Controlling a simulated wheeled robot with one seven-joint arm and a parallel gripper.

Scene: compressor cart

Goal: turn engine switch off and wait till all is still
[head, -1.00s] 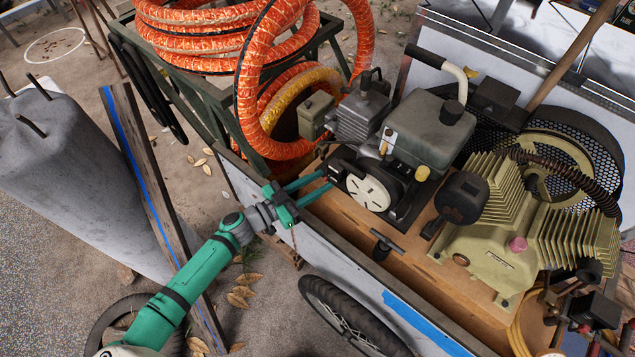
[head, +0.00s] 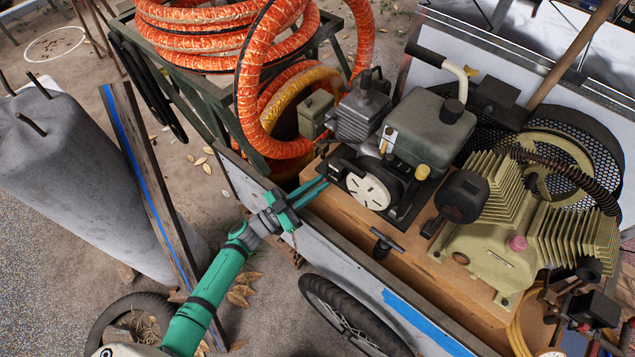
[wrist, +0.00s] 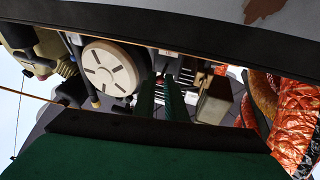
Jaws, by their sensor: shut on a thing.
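The engine (head: 362,165), with a round white slotted cover (head: 370,190), sits on the wooden deck of the cart. My gripper (head: 325,180) reaches over the cart's near wall, with its green fingers close together at the engine's lower left front. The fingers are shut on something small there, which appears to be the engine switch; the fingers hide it. In the wrist view my gripper's fingers (wrist: 160,90) point in beside the white cover (wrist: 112,68), close together. I cannot read the switch's position.
The cart's wall (head: 345,258) and wheel (head: 350,315) lie below my gripper. The pale yellow compressor (head: 490,240) stands to the right. Orange hose coils (head: 262,135) hang at the back left. A wooden plank (head: 150,200) and grey concrete block (head: 80,185) stand left.

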